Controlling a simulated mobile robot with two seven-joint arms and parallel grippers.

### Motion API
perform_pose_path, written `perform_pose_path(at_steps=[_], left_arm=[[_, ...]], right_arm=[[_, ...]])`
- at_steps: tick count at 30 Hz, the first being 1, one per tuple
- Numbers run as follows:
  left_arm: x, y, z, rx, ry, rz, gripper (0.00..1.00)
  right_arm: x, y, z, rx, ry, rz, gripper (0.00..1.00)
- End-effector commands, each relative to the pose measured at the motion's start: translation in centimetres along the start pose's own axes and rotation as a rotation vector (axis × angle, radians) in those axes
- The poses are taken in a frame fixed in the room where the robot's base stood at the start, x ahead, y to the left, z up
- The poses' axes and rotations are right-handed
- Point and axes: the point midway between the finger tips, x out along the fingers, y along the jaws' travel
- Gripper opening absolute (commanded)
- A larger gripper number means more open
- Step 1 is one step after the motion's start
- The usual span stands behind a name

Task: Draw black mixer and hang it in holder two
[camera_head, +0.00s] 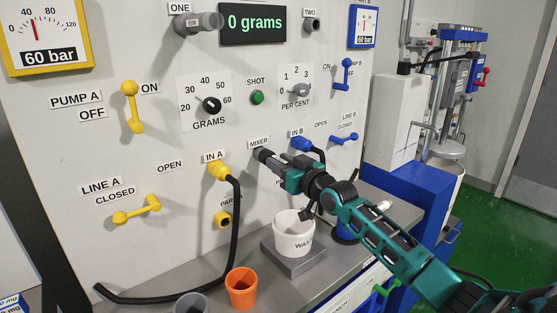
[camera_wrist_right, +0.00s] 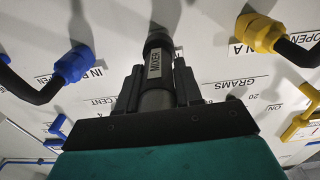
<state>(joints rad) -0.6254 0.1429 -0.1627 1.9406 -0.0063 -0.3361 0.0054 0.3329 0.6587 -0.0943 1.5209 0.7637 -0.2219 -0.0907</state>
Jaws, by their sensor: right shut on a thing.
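The black mixer (camera_head: 265,156) is a dark cylinder at the panel spot labelled MIXER. It also shows in the wrist view, with its MIXER label (camera_wrist_right: 155,64). My right gripper (camera_head: 284,168) is shut around its body, one finger on each side in the wrist view (camera_wrist_right: 158,92). The mixer's far end points at the panel; I cannot tell whether it is still seated there. Holder two (camera_head: 312,25) is a small dark socket under the TWO label, high on the panel, above and right of the gripper. Nothing hangs in it. My left gripper is not in view.
A yellow connector (camera_head: 220,171) with a black hose is left of the mixer; a blue connector (camera_head: 301,144) is close on its right. A grey cylinder (camera_head: 200,23) sits at ONE. A white cup (camera_head: 293,235) and an orange cup (camera_head: 241,288) stand below.

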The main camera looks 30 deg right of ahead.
Motion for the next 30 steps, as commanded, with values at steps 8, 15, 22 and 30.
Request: perform_pose_path(at_steps=[8, 15, 22, 30], left_arm=[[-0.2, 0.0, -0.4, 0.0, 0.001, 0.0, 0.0], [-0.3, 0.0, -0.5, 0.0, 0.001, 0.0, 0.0], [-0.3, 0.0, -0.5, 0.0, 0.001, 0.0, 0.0], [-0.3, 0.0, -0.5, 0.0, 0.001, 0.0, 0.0]], right_arm=[[-1.2, -1.4, 1.0, 0.01, -0.019, -0.024, 0.0], [-1.9, -1.4, 1.1, 0.012, -0.022, -0.024, 0.0], [-1.9, -1.4, 1.2, 0.013, -0.023, -0.025, 0.0], [-2.7, -1.4, 1.3, 0.014, -0.025, -0.025, 0.0]])
